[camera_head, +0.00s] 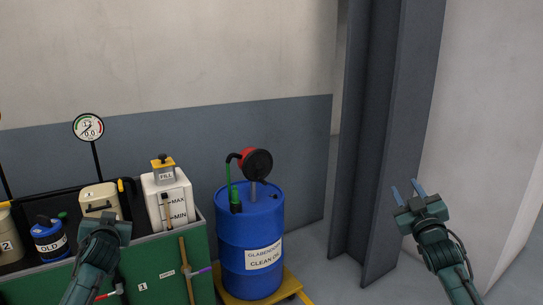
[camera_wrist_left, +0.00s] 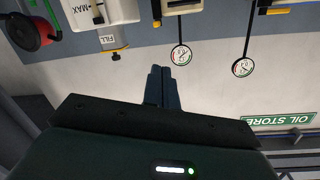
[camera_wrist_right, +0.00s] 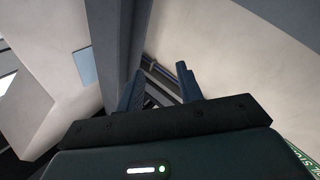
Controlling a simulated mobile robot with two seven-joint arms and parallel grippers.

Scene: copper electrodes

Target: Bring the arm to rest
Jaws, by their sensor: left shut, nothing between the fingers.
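My left arm comes up from the bottom left in the head view, with its gripper (camera_head: 106,228) in front of the green cabinet. In the left wrist view the two fingers (camera_wrist_left: 163,87) are together, with nothing between them. My right gripper (camera_head: 417,190) is raised at the right in the head view, in front of the wall and the steel column. In the right wrist view its fingers (camera_wrist_right: 160,88) stand apart and the gap between them is empty.
A green cabinet (camera_head: 150,262) at the lower left carries a white fill container (camera_head: 180,205), a beige canister (camera_head: 101,200), a blue container marked OLD (camera_head: 48,240) and a gauge (camera_head: 89,127). A blue drum (camera_head: 248,230) stands right of it. A grey column (camera_head: 385,120) rises near my right gripper.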

